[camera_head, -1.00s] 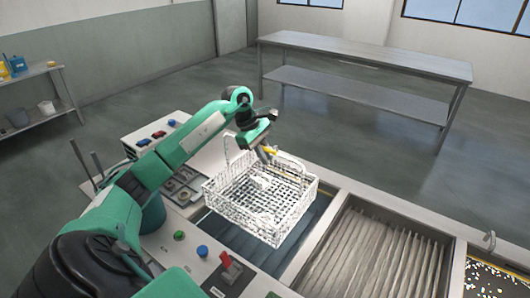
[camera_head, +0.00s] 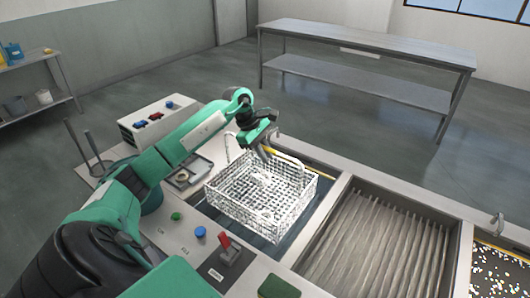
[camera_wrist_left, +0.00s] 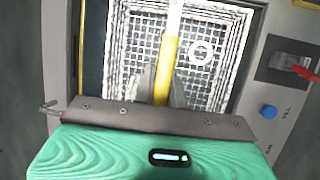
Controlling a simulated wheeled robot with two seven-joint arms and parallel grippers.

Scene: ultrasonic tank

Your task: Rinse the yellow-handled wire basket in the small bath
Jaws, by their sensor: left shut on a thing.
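The wire basket (camera_head: 245,213) is a white mesh box with a few small pale parts inside, one of them a ring (camera_wrist_left: 201,53). Its yellow handle (camera_wrist_left: 166,70) stands between the fingers of my left gripper (camera_head: 262,152), which is shut on it. The left wrist view shows the fingers (camera_wrist_left: 162,85) from above with the basket below. The basket hangs roughly level over the dark-bottomed bath (camera_head: 290,247) at the left of the bench. I cannot tell whether its underside has entered the bath. My right gripper is not in view.
A bath with a ribbed grey bottom (camera_head: 375,245) lies to the right, past a metal divider. A red lever (camera_head: 226,245), a blue button (camera_head: 201,232) and a green button (camera_head: 176,216) sit on the near panel. A steel table (camera_head: 365,45) stands beyond open floor.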

